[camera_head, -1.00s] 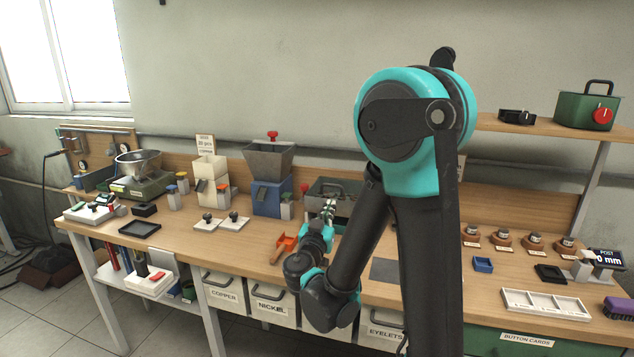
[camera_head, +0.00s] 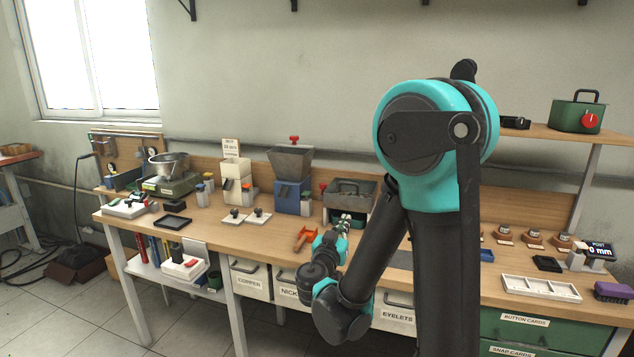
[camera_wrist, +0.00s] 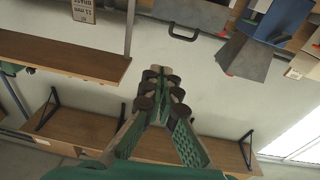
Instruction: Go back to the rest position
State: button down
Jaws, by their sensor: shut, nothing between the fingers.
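My gripper (camera_head: 345,222) shows small in the head view, near the middle of the workbench (camera_head: 262,229), in front of a grey metal box with a dark handle. My arm's large teal joint and dark links cover part of the bench behind them. In the wrist view my gripper (camera_wrist: 160,92) has its fingertips together with nothing between them. The wrist view is upside down, with the shelf and wall beyond the fingers.
An orange tool (camera_head: 305,238) lies on the bench close left of my gripper. A blue hopper (camera_head: 292,195) and a scale (camera_head: 170,182) stand further left. A white tray (camera_head: 540,288) lies at right. A green box (camera_head: 577,117) sits on the shelf.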

jog(key=s+d+f+g, duration=0.5)
jog(key=d+f, duration=0.1)
jog(key=d, duration=0.2)
jog(key=s+d+f+g, duration=0.4)
jog(key=d+f, duration=0.3)
jog(key=d, duration=0.1)
jog(key=s+a+f+n+g+y, duration=0.2)
jog(key=s+f+y, duration=0.1)
jog(key=s, duration=0.3)
jog(key=s+a+f+n+g+y, duration=0.2)
jog(key=s+a+f+y, duration=0.1)
jog(key=s, duration=0.4)
jog(key=shift+f+g+y, duration=0.4)
jog(key=shift+f, duration=0.1)
jog(key=c, duration=2.3)
grip_release()
